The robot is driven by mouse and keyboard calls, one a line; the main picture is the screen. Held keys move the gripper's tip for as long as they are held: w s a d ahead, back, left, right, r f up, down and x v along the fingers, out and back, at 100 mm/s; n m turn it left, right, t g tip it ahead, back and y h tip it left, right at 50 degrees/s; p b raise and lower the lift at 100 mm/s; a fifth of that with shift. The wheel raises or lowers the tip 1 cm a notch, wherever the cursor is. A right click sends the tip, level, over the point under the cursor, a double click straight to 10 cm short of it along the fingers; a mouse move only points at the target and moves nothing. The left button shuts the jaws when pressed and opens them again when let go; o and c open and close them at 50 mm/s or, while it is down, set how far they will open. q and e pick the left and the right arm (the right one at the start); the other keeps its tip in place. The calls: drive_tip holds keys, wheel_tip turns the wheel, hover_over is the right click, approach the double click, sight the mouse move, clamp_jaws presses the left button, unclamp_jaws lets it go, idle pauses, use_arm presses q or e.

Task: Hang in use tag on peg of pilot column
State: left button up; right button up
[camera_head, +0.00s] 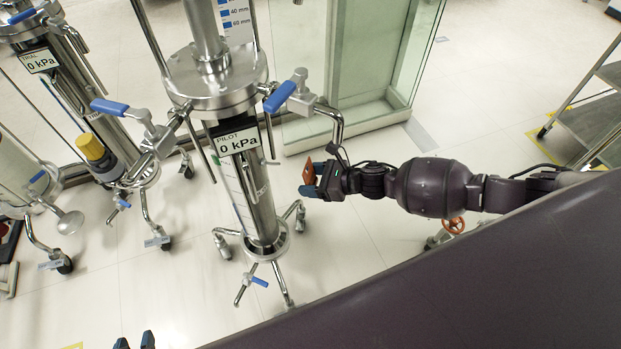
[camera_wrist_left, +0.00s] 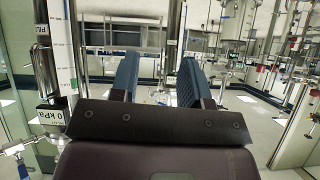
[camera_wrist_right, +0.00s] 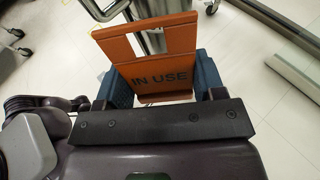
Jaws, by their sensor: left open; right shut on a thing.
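The pilot column (camera_head: 262,205) is an upright steel column with a "PILOT 0 kPa" label (camera_head: 237,140), left of centre in the head view. I cannot make out its peg clearly. My right gripper (camera_head: 311,181) is to the right of the column, apart from it, and is shut on the orange in use tag (camera_head: 309,171). In the right wrist view the tag (camera_wrist_right: 160,78) stands between the fingers with "IN USE" facing the camera. My left gripper (camera_head: 135,342) is open and empty at the bottom edge; its spread fingers show in the left wrist view (camera_wrist_left: 158,82).
Blue-handled valves (camera_head: 290,97) and bent pipes stick out around the pilot column. A glass cabinet (camera_head: 360,60) stands behind, a metal cart (camera_head: 595,115) at right. Floor in front is clear.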

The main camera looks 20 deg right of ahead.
sight(265, 175)
drive_tip(key=shift+w+a+f+b, duration=0.15)
drive_tip(key=shift+w+a+b, duration=0.2)
drive_tip(key=shift+w+a, duration=0.7)
drive_tip(key=shift+w+a+f+b, duration=0.1)
drive_tip(key=shift+w+a+b, duration=0.2)
drive_tip(key=shift+w+a, duration=0.65)
drive_tip(key=shift+w+a+f+b, duration=0.15)
drive_tip(key=shift+w+a+b, duration=0.35)
drive_tip(key=shift+a, duration=0.9)
drive_tip(key=shift+w+a+f, duration=0.25)
drive_tip(key=shift+w+a, duration=0.1)
drive_tip(key=shift+w, duration=0.05)
use_arm(q)
drive_tip(key=shift+w+d+f, duration=0.15)
drive_tip(key=shift+w+f, duration=0.4)
drive_tip(key=shift+f, duration=0.1)
use_arm(e)
drive_tip(key=shift+w+a+f, duration=0.1)
drive_tip(key=shift+w+a, duration=0.05)
use_arm(q)
drive_tip(key=shift+s+f, duration=0.2)
